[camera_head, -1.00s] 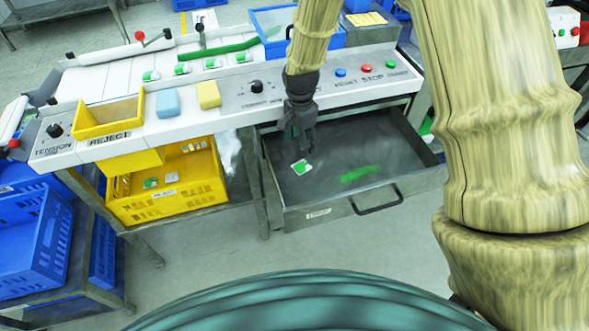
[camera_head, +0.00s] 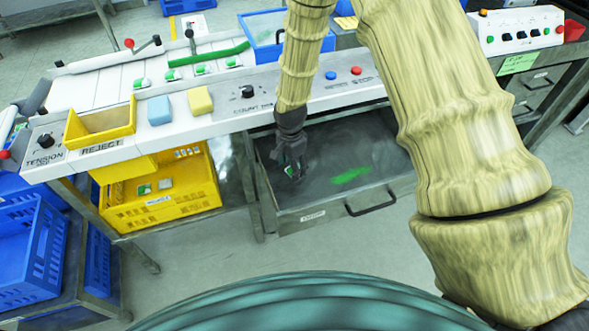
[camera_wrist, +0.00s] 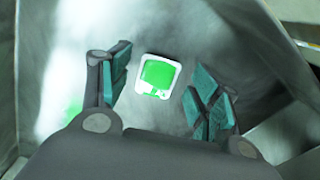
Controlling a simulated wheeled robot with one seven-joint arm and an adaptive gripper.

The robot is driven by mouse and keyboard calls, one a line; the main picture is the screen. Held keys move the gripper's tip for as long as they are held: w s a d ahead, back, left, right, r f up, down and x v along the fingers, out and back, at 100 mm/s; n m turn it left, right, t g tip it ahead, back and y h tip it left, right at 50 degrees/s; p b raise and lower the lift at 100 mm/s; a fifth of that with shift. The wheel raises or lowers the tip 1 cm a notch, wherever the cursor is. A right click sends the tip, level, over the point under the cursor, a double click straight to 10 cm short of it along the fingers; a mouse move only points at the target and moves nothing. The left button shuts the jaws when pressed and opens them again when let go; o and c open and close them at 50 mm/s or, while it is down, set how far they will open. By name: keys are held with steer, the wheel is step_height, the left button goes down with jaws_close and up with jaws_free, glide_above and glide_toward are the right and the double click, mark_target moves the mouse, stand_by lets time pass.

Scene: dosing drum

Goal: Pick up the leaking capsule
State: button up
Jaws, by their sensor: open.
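A white capsule with a green filling (camera_wrist: 157,76) lies on the grey floor of the open drawer (camera_head: 385,160). In the wrist view it sits ahead of and between the two fingers of my gripper (camera_wrist: 160,88), with clear gaps on both sides. My gripper is open, its teal pads apart, and holds nothing. In the head view my gripper (camera_head: 293,168) points down into the left part of the drawer and partly hides the capsule (camera_head: 290,172). A green smear (camera_head: 351,175) marks the drawer floor to the right. I cannot tell whether the fingertips touch the floor.
The drawer's front wall and handle (camera_head: 371,203) stand nearest me. Above is the control panel (camera_head: 225,113) with knobs and buttons. A yellow reject tray (camera_head: 100,123) and a yellow crate (camera_head: 190,205) with capsules are to the left. More capsules lie on the white conveyor (camera_head: 110,88).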

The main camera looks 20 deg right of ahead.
steer(key=shift+f, duration=0.75)
steer(key=c, duration=0.8)
steer(key=shift+r, duration=0.1)
